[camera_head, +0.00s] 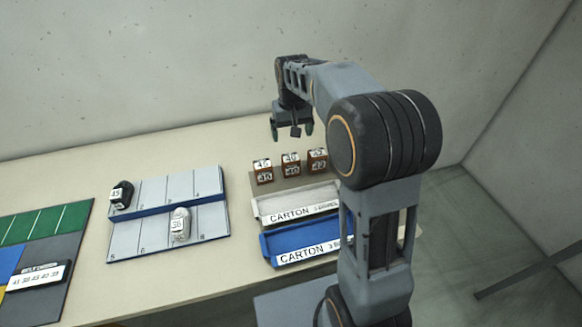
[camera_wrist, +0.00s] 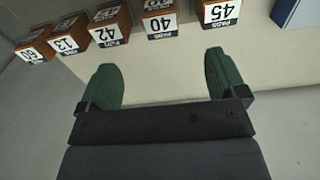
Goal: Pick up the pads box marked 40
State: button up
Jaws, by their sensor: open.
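The pads box marked 40 (camera_wrist: 161,20) is a small brown box with a white label. It stands in a row of similar boxes at the top of the wrist view, between the boxes marked 45 (camera_wrist: 219,12) and 42 (camera_wrist: 108,28). In the head view it appears to be the middle (camera_head: 291,165) of three visible boxes. My gripper (camera_head: 292,131) is open and empty, raised above the table behind the row. In the wrist view its green fingers (camera_wrist: 160,68) are apart, with box 40 beyond the gap and not between them.
A white carton tray (camera_head: 297,204) and a blue one (camera_head: 305,243) lie in front.

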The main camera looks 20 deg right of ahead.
aim_at(291, 157)
jog(key=f, duration=0.3)
jog(key=w+f, duration=0.1)
jog(key=f, duration=0.5)
jog(key=shift+w+d, duration=0.1)
jog(key=shift+w, duration=0.3)
jog(key=shift+f, duration=3.1)
jog(key=shift+c, duration=0.3)
jog(key=c, duration=1)
jog(key=shift+o, duration=0.2)
jog(key=shift+r, duration=0.15)
